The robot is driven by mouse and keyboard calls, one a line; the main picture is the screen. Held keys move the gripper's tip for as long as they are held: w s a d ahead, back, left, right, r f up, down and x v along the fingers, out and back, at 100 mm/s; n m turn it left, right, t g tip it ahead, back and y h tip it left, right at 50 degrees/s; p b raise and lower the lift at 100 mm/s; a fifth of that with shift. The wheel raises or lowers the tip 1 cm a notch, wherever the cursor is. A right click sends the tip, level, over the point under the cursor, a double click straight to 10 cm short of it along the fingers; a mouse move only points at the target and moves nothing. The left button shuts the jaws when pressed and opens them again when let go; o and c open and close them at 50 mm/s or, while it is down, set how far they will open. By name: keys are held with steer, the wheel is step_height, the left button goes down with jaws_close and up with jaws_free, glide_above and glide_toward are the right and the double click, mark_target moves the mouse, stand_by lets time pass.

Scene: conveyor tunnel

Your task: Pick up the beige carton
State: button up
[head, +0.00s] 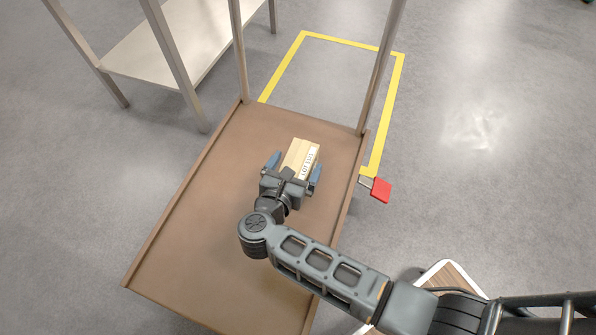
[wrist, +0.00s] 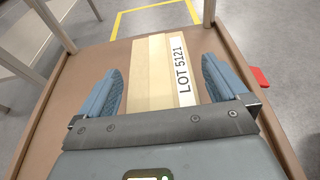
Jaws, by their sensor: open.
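The beige carton (head: 301,157) lies on a brown flat surface with a raised rim. It carries a white label reading LOT 5121, clear in the wrist view, where the carton (wrist: 152,75) lies between my fingers. My gripper (head: 294,172) is open, with one blue-grey finger on each side of the carton's near part. In the wrist view my gripper (wrist: 162,85) shows a gap between each finger and the carton. The near end of the carton is hidden behind my gripper's palm.
The brown rimmed surface (head: 185,235) has upright posts at its far corners and bare room around the carton. A red piece (head: 376,189) sticks out at its right edge. A shelf unit (head: 150,55) stands at the upper left. Yellow floor tape (head: 396,85) marks a rectangle beyond.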

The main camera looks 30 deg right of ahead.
steer(key=shift+d, duration=0.1)
steer(key=shift+w, duration=0.1)
steer(key=c, duration=1.3)
